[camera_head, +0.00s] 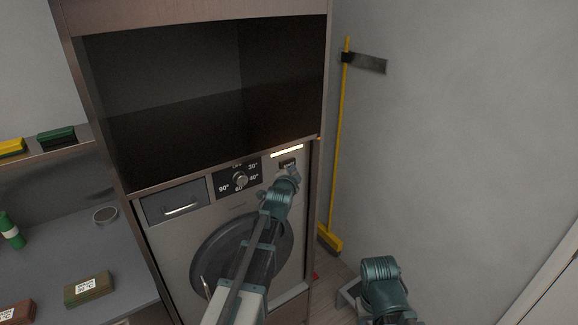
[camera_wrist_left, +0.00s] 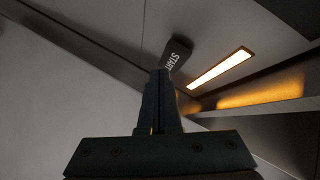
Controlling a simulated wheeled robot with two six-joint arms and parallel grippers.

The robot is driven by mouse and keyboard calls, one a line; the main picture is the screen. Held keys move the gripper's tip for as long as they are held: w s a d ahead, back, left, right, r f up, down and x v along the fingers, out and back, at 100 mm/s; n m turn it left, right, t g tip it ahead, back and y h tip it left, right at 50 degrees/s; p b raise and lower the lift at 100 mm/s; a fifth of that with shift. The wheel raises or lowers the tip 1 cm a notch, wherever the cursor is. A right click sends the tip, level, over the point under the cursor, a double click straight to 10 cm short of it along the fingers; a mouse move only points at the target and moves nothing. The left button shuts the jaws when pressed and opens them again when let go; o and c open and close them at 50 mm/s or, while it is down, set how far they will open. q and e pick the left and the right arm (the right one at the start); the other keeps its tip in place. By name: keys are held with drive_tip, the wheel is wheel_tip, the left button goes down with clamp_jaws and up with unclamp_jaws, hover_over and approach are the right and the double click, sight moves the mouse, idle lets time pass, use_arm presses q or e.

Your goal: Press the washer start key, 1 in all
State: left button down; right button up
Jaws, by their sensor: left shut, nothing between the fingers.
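The washer (camera_head: 185,243) stands in a wooden cabinet and faces me. Its start key (camera_head: 288,162) is a small dark key at the panel's upper right; in the left wrist view the key (camera_wrist_left: 177,52) reads START. My left gripper (camera_head: 291,174) is shut and empty, just below the key in the head view. In the left wrist view its fingertips (camera_wrist_left: 160,73) overlap the key's lower edge; I cannot tell whether they touch it. Part of my right arm shows at the lower right, but its fingers do not.
A lit bar (camera_head: 287,151) glows above the key. The dial (camera_head: 240,180) and drawer (camera_head: 177,203) lie left of it. An empty dark niche (camera_head: 200,120) opens above the washer. A counter (camera_head: 60,262) with small items is at left.

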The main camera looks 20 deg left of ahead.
use_arm(q)
drive_tip(key=shift+s+d, duration=0.1)
drive_tip(key=shift+s, duration=0.05)
drive_tip(key=s+d, duration=0.1)
drive_tip(key=d, duration=0.1)
drive_tip(key=s+d, duration=0.2)
idle(0.6)
idle(0.6)
drive_tip(key=s+d+f+n+g, duration=0.3)
drive_tip(key=s+d+f+g, duration=0.5)
drive_tip(key=s+f, duration=0.4)
drive_tip(key=s+d+f+n+g, duration=0.1)
drive_tip(key=s+d+f+g, duration=0.1)
drive_tip(key=s, duration=0.5)
drive_tip(key=s+d+f+n+g+b, duration=0.1)
drive_tip(key=s+d+f+g, duration=0.1)
drive_tip(key=s, duration=0.5)
drive_tip(key=s+d+f+n+g, duration=0.1)
drive_tip(key=s+d+f+g, duration=0.1)
drive_tip(key=s, duration=0.6)
drive_tip(key=shift+d+f+g+h+b, duration=0.3)
drive_tip(key=shift+d+g+h, duration=0.1)
drive_tip(key=shift+d+g, duration=0.5)
